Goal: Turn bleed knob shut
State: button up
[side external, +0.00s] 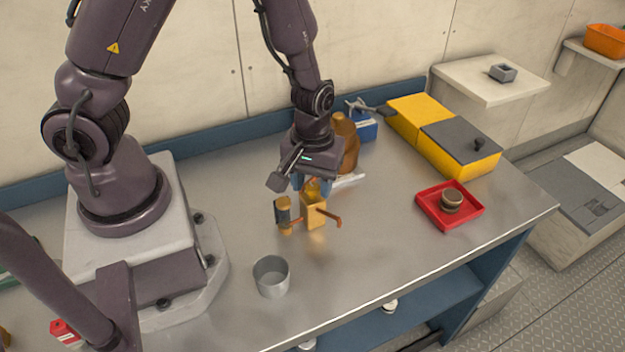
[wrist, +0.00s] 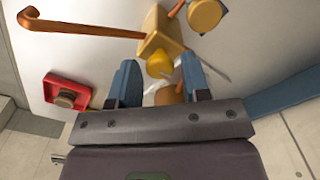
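The brass valve block (side external: 313,212) stands on the steel bench, with copper pipes coming off its sides. The wrist view shows the block (wrist: 161,36) with a round yellow bleed knob (wrist: 159,66) on the face toward my gripper. My gripper (side external: 312,185) points down, right over the block. In the wrist view its two blue fingers (wrist: 159,72) are apart, and the knob appears between their tips with a gap on each side. Whether the tips reach down to the knob's height is hard to tell. In the side view the fingers mostly hide the knob.
A brass cylinder (side external: 284,214) with a dark band stands beside the block. A grey cup (side external: 271,277) is in front. A red tray (side external: 425,196) holds a round brown item (side external: 452,200). An amber bottle (side external: 346,140) and a yellow-grey case (side external: 463,158) stand behind.

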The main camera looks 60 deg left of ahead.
aim_at(311, 186)
jog(key=shift+o, duration=0.6)
notch_tip(311, 186, up, 13)
dwell(0.4)
jog(key=s+a+r+m+t, duration=0.1)
jog(key=s+r+m+t, duration=0.4)
jog(key=s+r+m, duration=0.4)
jog(key=shift+s+r+t, duration=0.2)
jog(key=shift+r+t, duration=0.1)
jog(key=shift+r, duration=2.1)
